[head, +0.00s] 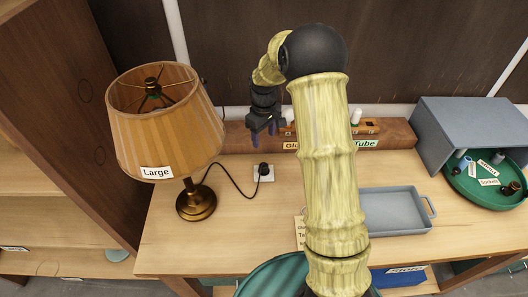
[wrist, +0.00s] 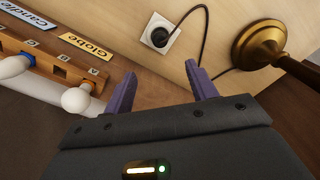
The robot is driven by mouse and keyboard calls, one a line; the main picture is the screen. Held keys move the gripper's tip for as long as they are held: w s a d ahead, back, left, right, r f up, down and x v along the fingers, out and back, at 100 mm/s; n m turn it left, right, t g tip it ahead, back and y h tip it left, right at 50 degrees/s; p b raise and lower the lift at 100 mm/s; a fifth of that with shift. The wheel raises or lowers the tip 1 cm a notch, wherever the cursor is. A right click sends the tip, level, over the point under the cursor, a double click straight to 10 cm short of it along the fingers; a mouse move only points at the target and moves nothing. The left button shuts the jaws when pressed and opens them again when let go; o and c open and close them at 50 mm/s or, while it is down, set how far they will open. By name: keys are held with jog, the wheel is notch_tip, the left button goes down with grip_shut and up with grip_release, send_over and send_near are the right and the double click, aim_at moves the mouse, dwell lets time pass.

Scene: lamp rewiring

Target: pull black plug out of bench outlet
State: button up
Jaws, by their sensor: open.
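The black plug (head: 263,168) sits in the white bench outlet (head: 264,177) on the wooden bench, to the right of the lamp base. In the wrist view the plug (wrist: 159,37) is in the outlet (wrist: 172,51), with its black cord running off toward the brass lamp base (wrist: 252,45). My gripper (head: 262,138) is over the rear of the bench, behind the plug in the head view. In the wrist view its two purple fingers (wrist: 164,92) are apart with nothing between them, and the plug lies beyond their tips. The fingers do not touch the plug.
The lamp (head: 165,115) with a pleated shade labelled Large stands left of the outlet. A wooden bulb rack (head: 235,137) runs along the back, with white bulbs (wrist: 76,99) close to my gripper. A grey tray (head: 428,226) and a green round tray (head: 460,184) are right.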

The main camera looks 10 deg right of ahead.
aim_at(264, 165)
notch_tip(264, 165, down, 16)
jog(key=p, duration=0.5)
jog(key=shift+f, duration=0.25)
jog(key=shift+c, duration=0.5)
jog(key=c, duration=0.3)
jog(key=o, duration=0.4)
jog(key=shift+r, duration=0.15)
notch_tip(264, 165, up, 17)
jog(key=b, duration=0.5)
jog(key=shift+r, duration=0.1)
